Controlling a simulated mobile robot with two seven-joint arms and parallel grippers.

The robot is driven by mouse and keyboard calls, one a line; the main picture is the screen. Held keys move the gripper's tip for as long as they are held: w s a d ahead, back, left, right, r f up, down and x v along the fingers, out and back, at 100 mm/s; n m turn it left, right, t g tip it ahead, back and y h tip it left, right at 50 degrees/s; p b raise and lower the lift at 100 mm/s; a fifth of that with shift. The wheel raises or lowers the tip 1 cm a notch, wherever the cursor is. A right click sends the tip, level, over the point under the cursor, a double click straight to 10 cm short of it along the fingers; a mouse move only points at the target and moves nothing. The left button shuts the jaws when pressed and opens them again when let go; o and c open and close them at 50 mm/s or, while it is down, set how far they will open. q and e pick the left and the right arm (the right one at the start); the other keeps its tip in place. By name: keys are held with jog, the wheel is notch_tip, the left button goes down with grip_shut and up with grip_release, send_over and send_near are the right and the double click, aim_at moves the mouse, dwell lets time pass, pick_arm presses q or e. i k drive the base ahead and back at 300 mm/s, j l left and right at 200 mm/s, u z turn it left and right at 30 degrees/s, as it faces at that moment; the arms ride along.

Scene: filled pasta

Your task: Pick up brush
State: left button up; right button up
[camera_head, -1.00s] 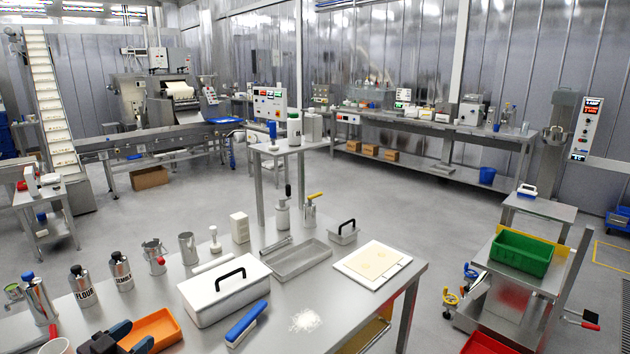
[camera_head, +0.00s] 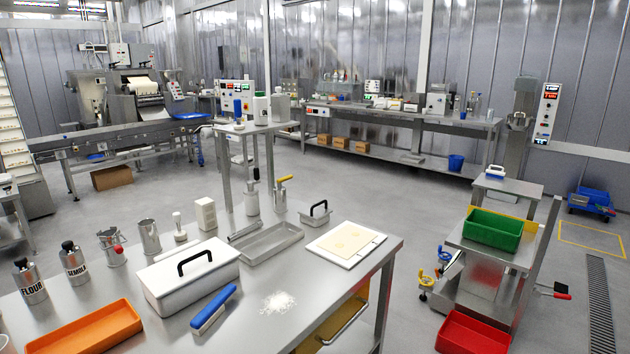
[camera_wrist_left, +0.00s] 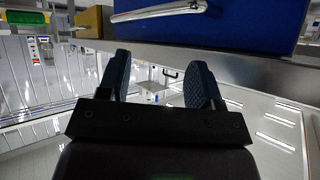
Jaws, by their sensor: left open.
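The brush (camera_head: 213,310) has a blue handle and pale bristles. It lies on the steel table in the head view, in front of the white lidded box (camera_head: 190,275) and left of a patch of white flour (camera_head: 279,302). My left gripper is out of the head view. In the left wrist view my left gripper (camera_wrist_left: 160,82) is open, its two blue pads apart with nothing between them. I cannot make out the brush in that view. My right gripper is in neither view.
An orange tray (camera_head: 84,331) lies left of the brush. Behind are a grey tray (camera_head: 268,246), a white board with dough (camera_head: 345,246), and several bottles and cans. In the left wrist view a blue drawer front (camera_wrist_left: 245,22) with a metal handle is close to the gripper.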

aim_at(199, 325)
jog(key=i+l+u, duration=0.3)
jog(key=i+l, duration=0.2)
jog(key=l, duration=0.25)
jog(key=i+l+u, duration=0.15)
jog(key=l, duration=0.25)
jog(key=i+l+u, duration=0.15)
jog(key=i+l, duration=0.15)
jog(key=l, duration=0.15)
